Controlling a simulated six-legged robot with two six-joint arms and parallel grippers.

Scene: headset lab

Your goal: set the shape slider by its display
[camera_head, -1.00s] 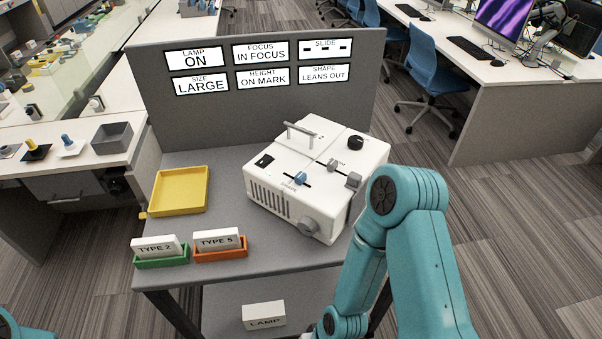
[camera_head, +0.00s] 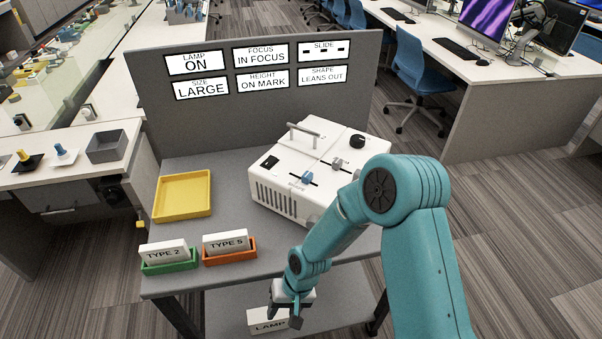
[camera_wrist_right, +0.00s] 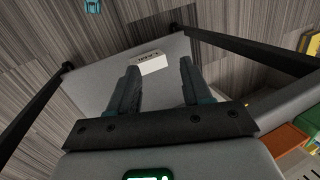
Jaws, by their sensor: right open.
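The white projector-like box (camera_head: 278,195) stands on the grey table. On its top are a blue slider knob (camera_head: 307,178) and a grey slider knob (camera_head: 337,163); their labels are too small to read surely. The shape display (camera_head: 322,76) on the grey panel reads LEANS OUT. My right gripper (camera_head: 286,308) is open and empty, pointing down in front of the table, above the lower shelf and away from the sliders. The right wrist view shows its two fingers (camera_wrist_right: 160,70) apart. My right arm hides the box's right side. My left gripper is not in view.
Other displays read lamp ON, IN FOCUS, LARGE and ON MARK. A yellow tray (camera_head: 183,214), green holder (camera_head: 168,267) and orange holder (camera_head: 243,257) stand on the table's left. A white LAMP box (camera_head: 258,328) lies on the lower shelf near my right gripper.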

